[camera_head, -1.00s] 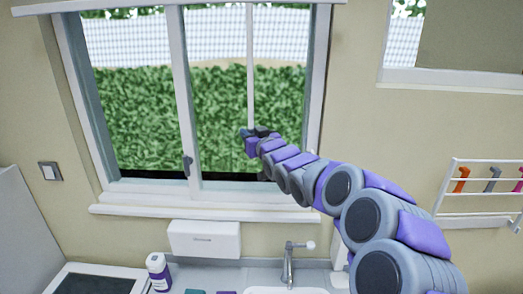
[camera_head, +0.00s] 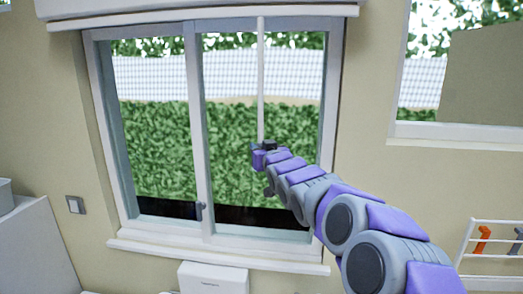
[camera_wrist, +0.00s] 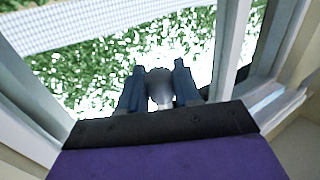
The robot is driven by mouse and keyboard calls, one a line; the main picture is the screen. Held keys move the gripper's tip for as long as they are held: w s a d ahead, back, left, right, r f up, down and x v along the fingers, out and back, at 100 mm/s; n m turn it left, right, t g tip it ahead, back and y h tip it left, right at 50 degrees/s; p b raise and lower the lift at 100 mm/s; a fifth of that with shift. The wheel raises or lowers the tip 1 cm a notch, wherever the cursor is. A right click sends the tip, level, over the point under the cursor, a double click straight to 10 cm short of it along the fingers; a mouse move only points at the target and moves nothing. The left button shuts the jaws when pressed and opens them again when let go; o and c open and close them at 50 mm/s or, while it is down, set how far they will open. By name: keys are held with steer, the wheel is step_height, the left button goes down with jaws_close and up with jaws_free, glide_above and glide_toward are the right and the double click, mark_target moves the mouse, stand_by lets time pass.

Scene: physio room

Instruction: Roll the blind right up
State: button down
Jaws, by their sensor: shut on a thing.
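The blind (camera_head: 150,14) shows at the top edge of the head view, its pale bottom bar (camera_head: 200,20) level across the top of the window frame. Its upper part is out of view. A thin white rod (camera_head: 261,80) hangs straight down from the bar, right of the window's middle. My gripper (camera_head: 263,147) is at the rod's lower end, in front of the right pane.
A white sill (camera_head: 215,253) juts out below. A second window (camera_head: 460,132) and a rack with an orange item (camera_head: 482,238) are at the right. A wall switch (camera_head: 75,204) is at the left.

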steer(key=shift+r, duration=0.45)
steer(key=c, duration=1.1)
jaws_free()
steer(key=shift+o, duration=1)
steer(key=shift+w+f, duration=0.1)
steer(key=shift+f, duration=0.1)
steer(key=b+v, duration=0.4)
steer(key=v, duration=1.3)
steer(key=shift+a, duration=0.1)
